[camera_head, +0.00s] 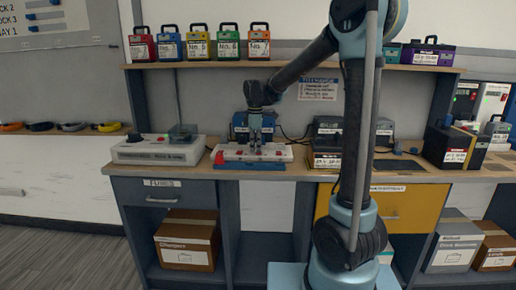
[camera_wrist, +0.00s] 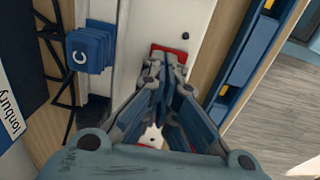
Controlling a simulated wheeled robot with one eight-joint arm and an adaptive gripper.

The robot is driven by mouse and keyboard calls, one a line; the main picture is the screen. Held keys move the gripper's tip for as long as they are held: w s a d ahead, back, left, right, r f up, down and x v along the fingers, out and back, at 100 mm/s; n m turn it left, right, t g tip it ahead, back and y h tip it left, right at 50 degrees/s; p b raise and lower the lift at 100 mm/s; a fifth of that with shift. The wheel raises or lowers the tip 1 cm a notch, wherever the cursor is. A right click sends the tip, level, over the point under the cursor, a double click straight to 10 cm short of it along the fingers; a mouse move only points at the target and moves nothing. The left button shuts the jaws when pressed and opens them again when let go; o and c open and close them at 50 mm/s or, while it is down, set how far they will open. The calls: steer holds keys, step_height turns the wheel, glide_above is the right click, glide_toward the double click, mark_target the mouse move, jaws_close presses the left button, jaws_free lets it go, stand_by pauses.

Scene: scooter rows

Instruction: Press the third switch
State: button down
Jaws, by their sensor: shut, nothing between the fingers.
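A white switch panel (camera_head: 235,154) on a blue base sits on the workbench, with small red parts on its top. My gripper (camera_head: 254,148) points down over the middle of this panel. In the wrist view my gripper (camera_wrist: 166,62) is shut and empty, its fingertips over or at a red switch part (camera_wrist: 169,48) on the white panel. I cannot tell whether the tips touch it. The fingers hide part of the panel, and a white piece shows between them. A blue block marked "C" (camera_wrist: 88,50) stands beside the panel in the wrist view.
A shelf (camera_head: 290,64) with several coloured cases runs above. The workbench front edge is close.

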steer(key=shift+s, duration=0.4)
steer(key=shift+r, duration=0.15)
step_height(320, 180, up, 14)
steer(key=w, duration=0.1)
steer(key=shift+w, duration=0.4)
steer(key=shift+f, duration=0.2)
steer(key=s+d+f+m, duration=0.3)
steer(key=s+d+m, duration=0.2)
steer(key=s+d, duration=0.45)
steer(key=s+d+f+m, duration=0.6)
steer(key=s+d+f, duration=0.2)
steer(key=s+f, duration=0.2)
steer(key=s+d+f+m+t, duration=0.1)
steer(key=s+d+f+m, duration=0.6)
steer(key=s, duration=0.5)
step_height(320, 180, down, 4)
steer(key=shift+d+r, duration=0.2)
steer(key=shift+d, duration=0.85)
